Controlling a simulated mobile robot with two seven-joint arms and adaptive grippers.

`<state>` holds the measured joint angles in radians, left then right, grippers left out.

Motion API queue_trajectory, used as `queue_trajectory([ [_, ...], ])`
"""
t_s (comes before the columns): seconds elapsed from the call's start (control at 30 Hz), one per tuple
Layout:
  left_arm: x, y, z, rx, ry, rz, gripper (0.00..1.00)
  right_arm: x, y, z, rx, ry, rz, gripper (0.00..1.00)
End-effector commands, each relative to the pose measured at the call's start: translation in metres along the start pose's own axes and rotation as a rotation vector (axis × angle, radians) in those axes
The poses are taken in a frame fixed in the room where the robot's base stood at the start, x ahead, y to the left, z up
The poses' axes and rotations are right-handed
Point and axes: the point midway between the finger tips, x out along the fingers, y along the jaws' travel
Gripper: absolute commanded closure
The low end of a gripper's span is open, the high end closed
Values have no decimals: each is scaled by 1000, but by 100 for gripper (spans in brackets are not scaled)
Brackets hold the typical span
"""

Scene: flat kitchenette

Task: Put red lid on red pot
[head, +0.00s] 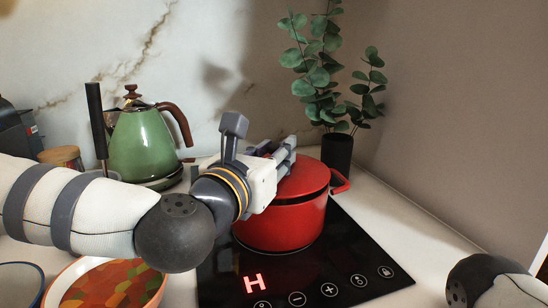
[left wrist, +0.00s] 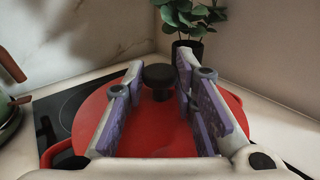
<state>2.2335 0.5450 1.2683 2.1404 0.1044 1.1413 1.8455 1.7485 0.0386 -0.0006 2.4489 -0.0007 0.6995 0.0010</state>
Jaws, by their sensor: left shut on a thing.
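The red pot (head: 278,228) stands on the black hob, with a red handle showing at its right. My right gripper is out of view; only part of my right arm shows at the lower right.
The black induction hob (head: 222,282) has a lit red H. A green kettle (head: 140,145) stands behind my left arm. A plant in a dark vase (head: 337,152) stands close behind the pot. A bowl with a colourful inside (head: 75,272) is at the lower left.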

Motion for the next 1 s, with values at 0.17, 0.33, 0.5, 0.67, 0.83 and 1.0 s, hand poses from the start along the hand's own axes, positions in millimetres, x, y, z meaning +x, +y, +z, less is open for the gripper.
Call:
queue_trajectory([
  [0.17, -1, 0, -4, -1, -6, 0, 100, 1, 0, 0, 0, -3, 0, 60],
  [0.33, -1, 0, -5, -1, -5, 0, 100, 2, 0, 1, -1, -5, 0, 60],
  [0.5, -1, 0, -8, -1, -4, 0, 55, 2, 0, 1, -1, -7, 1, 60],
  [0.67, -1, 0, -7, 0, -4, 0, 55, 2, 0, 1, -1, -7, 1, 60],
  [0.83, -1, 0, -6, 0, -5, 0, 55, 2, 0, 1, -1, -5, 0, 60],
  [1.0, 0, 0, -4, -1, -4, 0, 55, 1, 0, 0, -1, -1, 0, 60],
])
